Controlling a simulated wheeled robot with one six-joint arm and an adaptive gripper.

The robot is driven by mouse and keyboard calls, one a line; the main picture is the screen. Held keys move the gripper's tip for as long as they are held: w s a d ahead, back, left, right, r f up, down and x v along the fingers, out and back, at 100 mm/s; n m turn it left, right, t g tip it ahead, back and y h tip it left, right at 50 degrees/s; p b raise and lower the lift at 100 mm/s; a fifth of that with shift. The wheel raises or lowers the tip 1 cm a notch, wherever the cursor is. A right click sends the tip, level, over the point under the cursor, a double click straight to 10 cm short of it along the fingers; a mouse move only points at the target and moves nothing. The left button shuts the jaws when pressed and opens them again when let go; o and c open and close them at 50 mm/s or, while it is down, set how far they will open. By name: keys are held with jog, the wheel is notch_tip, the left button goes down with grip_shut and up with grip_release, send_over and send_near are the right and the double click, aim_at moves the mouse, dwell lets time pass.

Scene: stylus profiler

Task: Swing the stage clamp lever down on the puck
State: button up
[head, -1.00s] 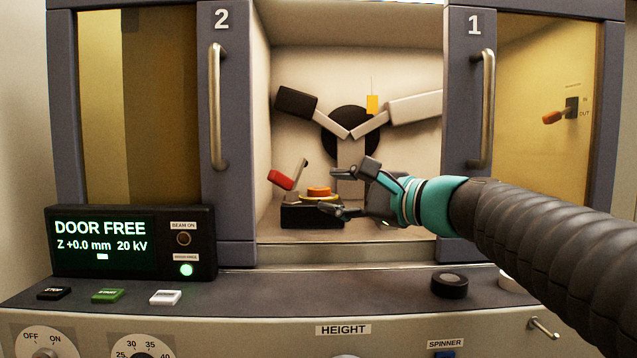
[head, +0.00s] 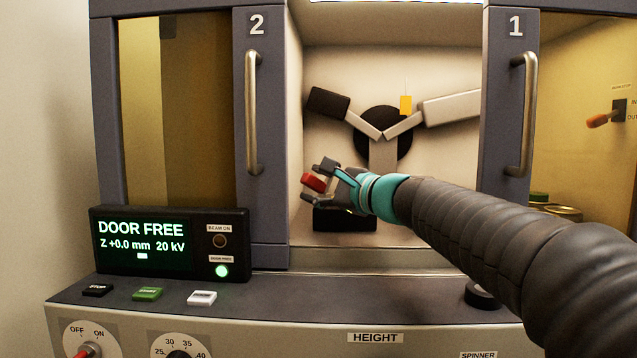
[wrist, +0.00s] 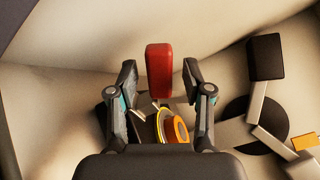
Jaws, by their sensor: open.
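The clamp lever's red grip (head: 313,183) stands raised at the left of the stage, inside the open chamber. My gripper (head: 315,181) is open, with its fingers around the red grip in the head view. In the wrist view the red grip (wrist: 159,72) stands between the two open fingertips (wrist: 159,80), with gaps on both sides. The orange puck (wrist: 180,130) shows below it on the stage, beside a yellow ring. In the head view my gripper hides the puck; the dark stage block (head: 340,220) shows beneath.
Door 2 (head: 262,130) is at the left and door 1 (head: 508,110) at the right of the opening. A dark disc with angled arms (head: 383,140) is on the rear wall. The display panel (head: 168,243) stands at front left.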

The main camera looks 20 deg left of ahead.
aim_at(328, 184)
jog(key=shift+w+a, duration=0.1)
jog(key=shift+a, duration=0.05)
jog(key=shift+c, duration=0.3)
grip_shut()
jog(key=shift+r, duration=0.1)
jog(key=m+p, duration=0.2)
jog(key=m, duration=0.1)
jog(key=shift+w+r, duration=0.2)
jog(key=shift+r, duration=0.15)
jog(key=m, duration=0.1)
jog(key=p, duration=0.1)
jog(key=m, duration=0.1)
jog(key=shift+w+d+r+m+p, duration=0.2)
jog(key=shift+w+d+m+p, duration=0.05)
jog(key=shift+d+m+p, duration=0.1)
jog(key=m, duration=0.2)
jog(key=w+m, duration=0.1)
jog(key=m, duration=0.3)
jog(key=shift+w+d+p, duration=0.15)
jog(key=shift+d+p, duration=0.2)
